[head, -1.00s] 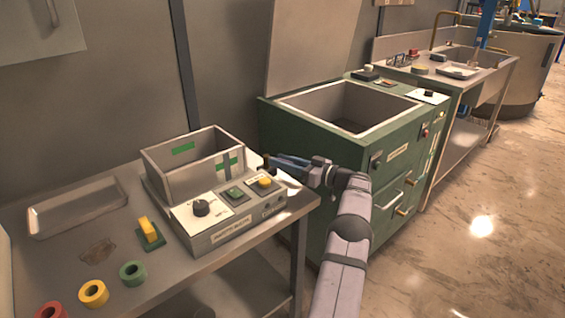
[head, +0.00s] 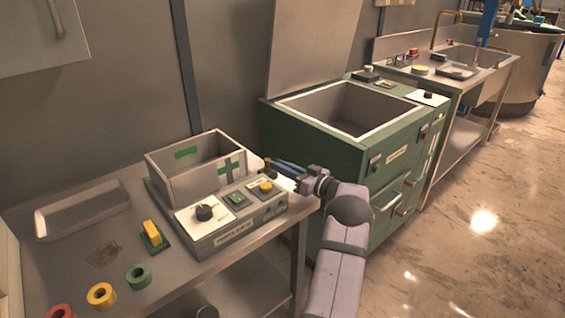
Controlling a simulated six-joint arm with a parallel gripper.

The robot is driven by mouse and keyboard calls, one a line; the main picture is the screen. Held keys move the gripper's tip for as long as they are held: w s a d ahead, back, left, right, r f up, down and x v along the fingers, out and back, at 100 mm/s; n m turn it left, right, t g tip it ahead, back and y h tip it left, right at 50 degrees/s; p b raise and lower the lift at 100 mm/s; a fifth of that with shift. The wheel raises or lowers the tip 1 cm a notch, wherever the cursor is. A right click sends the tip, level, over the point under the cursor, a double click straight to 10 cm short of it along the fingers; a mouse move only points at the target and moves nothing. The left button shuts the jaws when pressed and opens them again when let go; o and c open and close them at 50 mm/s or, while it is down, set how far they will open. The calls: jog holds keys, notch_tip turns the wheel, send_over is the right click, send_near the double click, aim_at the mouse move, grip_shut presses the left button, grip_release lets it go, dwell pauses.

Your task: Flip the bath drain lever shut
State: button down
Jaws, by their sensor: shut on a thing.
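The bath is a small open grey metal tank (head: 180,186) with green marks, set into the back of a control box (head: 235,226) on the bench. Its drain lever (head: 265,172) shows as a small dark brownish piece at the right end of the tank. My gripper (head: 272,165) comes in from the right and its blue-grey fingers are shut on the lever. The fingers hide part of the lever, and its exact angle is too small to tell.
A black knob (head: 204,213), a green button (head: 235,199) and a yellow button (head: 265,187) are close below my gripper. A green cabinet with an open basin (head: 380,136) stands just right. Colored rings and a tray (head: 82,228) lie at the bench's left.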

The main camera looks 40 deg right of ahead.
jog(key=shift+a+r+m+h+p, duration=0.25)
jog(key=shift+m+h+p, duration=0.2)
jog(key=shift+h, duration=0.35)
jog(key=shift+f, duration=0.1)
jog(key=c, duration=1.7)
grip_release()
jog(key=shift+f, duration=0.1)
jog(key=shift+s, duration=0.1)
jog(key=shift+s+d+b, duration=0.15)
jog(key=shift+s+d, duration=0.05)
jog(key=shift+s, duration=1.6)
jog(key=shift+s+d+b, duration=0.15)
jog(key=shift+s+d, duration=0.05)
jog(key=shift+s, duration=1.6)
